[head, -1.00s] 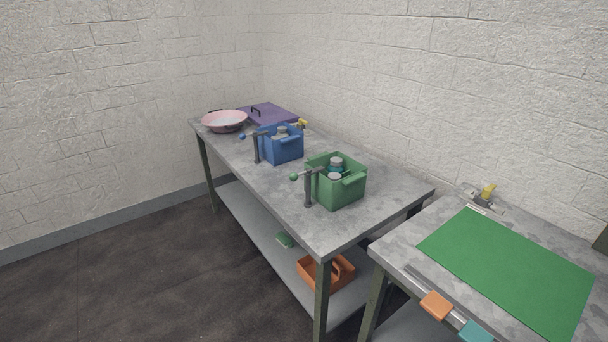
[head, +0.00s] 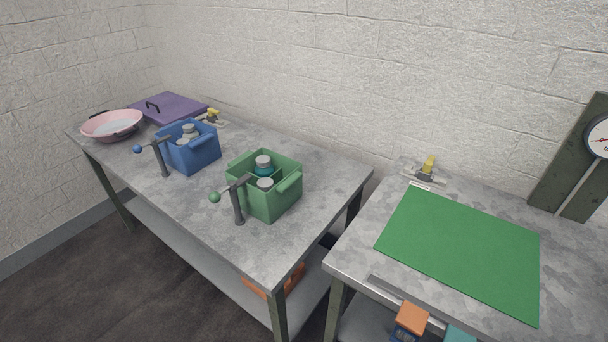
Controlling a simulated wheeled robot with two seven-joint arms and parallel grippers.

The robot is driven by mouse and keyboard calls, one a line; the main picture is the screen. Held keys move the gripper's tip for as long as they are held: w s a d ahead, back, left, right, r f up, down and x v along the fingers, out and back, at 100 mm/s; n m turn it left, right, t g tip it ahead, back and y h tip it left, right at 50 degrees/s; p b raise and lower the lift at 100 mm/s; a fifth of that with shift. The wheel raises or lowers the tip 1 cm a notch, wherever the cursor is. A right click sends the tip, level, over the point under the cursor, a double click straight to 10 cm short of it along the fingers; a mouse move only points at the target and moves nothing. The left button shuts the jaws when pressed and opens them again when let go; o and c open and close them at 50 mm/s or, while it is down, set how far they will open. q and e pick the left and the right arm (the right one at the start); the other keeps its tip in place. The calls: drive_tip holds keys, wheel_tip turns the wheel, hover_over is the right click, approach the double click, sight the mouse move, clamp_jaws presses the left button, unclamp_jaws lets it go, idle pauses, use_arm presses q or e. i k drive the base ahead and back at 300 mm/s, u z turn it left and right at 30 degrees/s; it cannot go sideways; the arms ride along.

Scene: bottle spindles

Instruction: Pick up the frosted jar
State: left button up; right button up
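I cannot single out the frosted jar for certain. Several jars or bottles with pale grey lids stand in two bins on the left table. The green bin (head: 279,201) holds a teal jar (head: 264,167) and another lidded container (head: 265,184) in front of it. The blue bin (head: 204,155) holds lidded containers (head: 190,131), also with pale tops. The bin walls hide most of their bodies. Neither of my grippers is in view.
Posts with ball-ended arms stand before the blue bin (head: 162,158) and green bin (head: 238,205). A pink basin (head: 113,125) and purple lid (head: 168,107) are at the far left. A gap separates the tables.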

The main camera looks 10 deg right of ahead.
sight(190, 132)
drive_tip(key=z, duration=0.05)
drive_tip(key=k, duration=0.45)
drive_tip(key=u, duration=1.35)
drive_tip(key=i, duration=2.6)
drive_tip(key=z, duration=3.05)
